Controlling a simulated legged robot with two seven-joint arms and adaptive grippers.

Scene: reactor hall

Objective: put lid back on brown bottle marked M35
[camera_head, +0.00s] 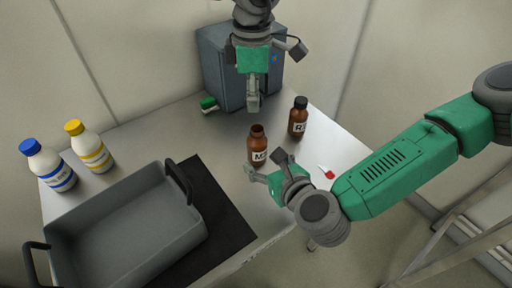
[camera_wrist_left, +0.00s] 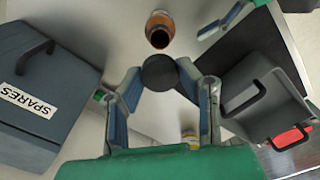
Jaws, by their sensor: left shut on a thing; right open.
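The brown bottle marked "M3", the rest of its label hidden (camera_head: 257,145), stands upright and uncapped on the table. Its open mouth (camera_wrist_left: 160,36) shows in the left wrist view. My left gripper (camera_head: 253,104) is above and behind this bottle, shut on a round black lid (camera_wrist_left: 160,73). In the left wrist view the lid lies between its fingertips and appears just below the bottle mouth, apart from it. My right gripper (camera_head: 267,166) is open at the bottle's front, its fingers low beside it; contact cannot be told.
A second brown bottle (camera_head: 298,121), marked R and black-capped, stands to the right. A grey spares box (camera_wrist_left: 42,95) is behind. A grey tray (camera_head: 125,225) lies on a black mat (camera_head: 222,205). Blue-capped (camera_head: 47,168) and yellow-capped (camera_head: 90,150) bottles stand left. A red-and-white item (camera_head: 328,173) lies right.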

